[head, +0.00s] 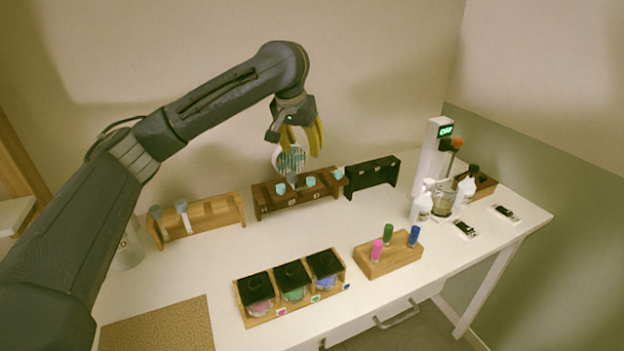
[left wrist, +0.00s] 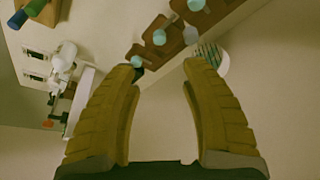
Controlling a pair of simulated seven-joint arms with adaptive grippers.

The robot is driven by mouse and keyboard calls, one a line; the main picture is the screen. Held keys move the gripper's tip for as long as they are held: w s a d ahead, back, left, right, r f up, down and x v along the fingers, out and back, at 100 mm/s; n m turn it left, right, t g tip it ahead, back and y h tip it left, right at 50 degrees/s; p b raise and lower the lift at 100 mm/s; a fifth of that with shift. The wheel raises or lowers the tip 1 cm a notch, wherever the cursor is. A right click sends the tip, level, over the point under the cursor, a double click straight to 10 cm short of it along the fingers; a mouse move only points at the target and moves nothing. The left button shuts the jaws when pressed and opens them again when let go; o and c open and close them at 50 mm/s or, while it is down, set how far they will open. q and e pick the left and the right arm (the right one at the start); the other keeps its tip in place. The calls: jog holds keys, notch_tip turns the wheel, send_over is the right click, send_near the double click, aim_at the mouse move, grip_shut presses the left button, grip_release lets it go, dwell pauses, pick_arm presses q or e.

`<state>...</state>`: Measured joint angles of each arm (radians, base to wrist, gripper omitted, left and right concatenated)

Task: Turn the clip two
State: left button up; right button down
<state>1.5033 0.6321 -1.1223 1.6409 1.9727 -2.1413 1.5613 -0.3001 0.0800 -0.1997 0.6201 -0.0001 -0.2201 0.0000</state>
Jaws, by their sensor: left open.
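A dark brown wooden rack (head: 265,208) stands near the back of the table. Light-blue round-topped pieces, which may be the clips, sit along it: one at the left (head: 280,188), one in the middle (head: 310,181) and one at the right (head: 338,174). A grey-topped piece (head: 292,179) is also there. I cannot tell which is clip two. My left gripper (head: 302,148) is open and empty above the rack, its yellow fingers apart. In the left wrist view, light-blue tops (left wrist: 159,37) lie beyond the fingertips (left wrist: 160,66). My right gripper is not in view.
A round striped piece (head: 290,160) is behind the rack. A light wooden rack (head: 215,213) stands left and a black rack (head: 373,175) right. Jars in a wooden tray (head: 262,319), a block with coloured vials (head: 390,262), and spray bottles (head: 421,207) occupy the front and right.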

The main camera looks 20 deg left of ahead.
aim_at(310, 178)
pick_arm(q)
jog(key=x, duration=1.5)
jog(key=shift+s, duration=0.1)
jog(key=shift+c, duration=0.5)
grip_shut()
